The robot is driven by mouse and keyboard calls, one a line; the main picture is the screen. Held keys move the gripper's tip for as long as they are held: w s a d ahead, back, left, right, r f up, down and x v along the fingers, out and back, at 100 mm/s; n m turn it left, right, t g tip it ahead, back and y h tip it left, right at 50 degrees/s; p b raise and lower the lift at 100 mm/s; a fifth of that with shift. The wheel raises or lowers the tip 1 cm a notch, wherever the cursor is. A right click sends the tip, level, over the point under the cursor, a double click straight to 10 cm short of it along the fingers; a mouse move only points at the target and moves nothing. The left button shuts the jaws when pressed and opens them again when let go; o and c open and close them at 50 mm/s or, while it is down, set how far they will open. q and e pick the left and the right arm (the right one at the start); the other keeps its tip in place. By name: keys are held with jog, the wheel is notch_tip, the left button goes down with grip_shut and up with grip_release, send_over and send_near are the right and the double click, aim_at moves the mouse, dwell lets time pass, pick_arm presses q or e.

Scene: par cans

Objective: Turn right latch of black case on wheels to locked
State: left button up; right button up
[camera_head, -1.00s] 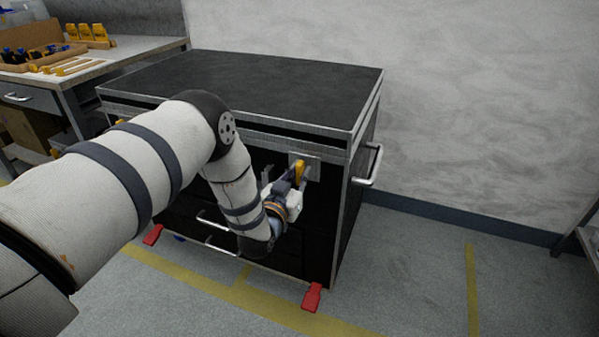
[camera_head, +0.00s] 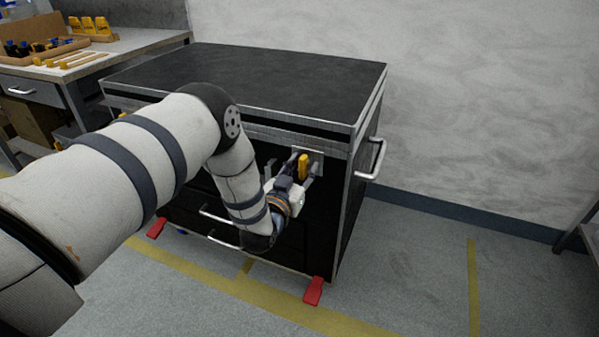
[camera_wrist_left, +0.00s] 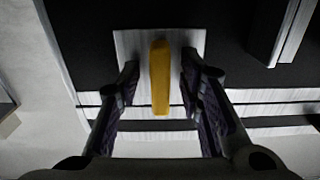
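The black case on wheels (camera_head: 250,80) stands against the wall, its lid shut. Its right latch (camera_head: 303,166) is a yellow handle on a pale metal plate at the upper right of the front. In the left wrist view the yellow latch (camera_wrist_left: 160,77) runs upright in the picture on its plate (camera_wrist_left: 130,45). My left gripper (camera_head: 293,173) is at the latch. In the wrist view its fingers (camera_wrist_left: 158,85) are open, one each side of the handle, with a gap on both sides. The left latch is hidden behind my arm. My right gripper is not in view.
A metal side handle (camera_head: 376,160) sticks out on the case's right. Front handles (camera_head: 222,240) sit below my wrist. Red pedals (camera_head: 313,291) stand at the case's foot. A workbench (camera_head: 110,50) with tools is at the left.

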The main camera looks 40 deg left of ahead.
pick_arm(q)
jog(key=v, duration=1.1)
jog(key=shift+s, duration=0.4)
jog(key=shift+d, duration=0.15)
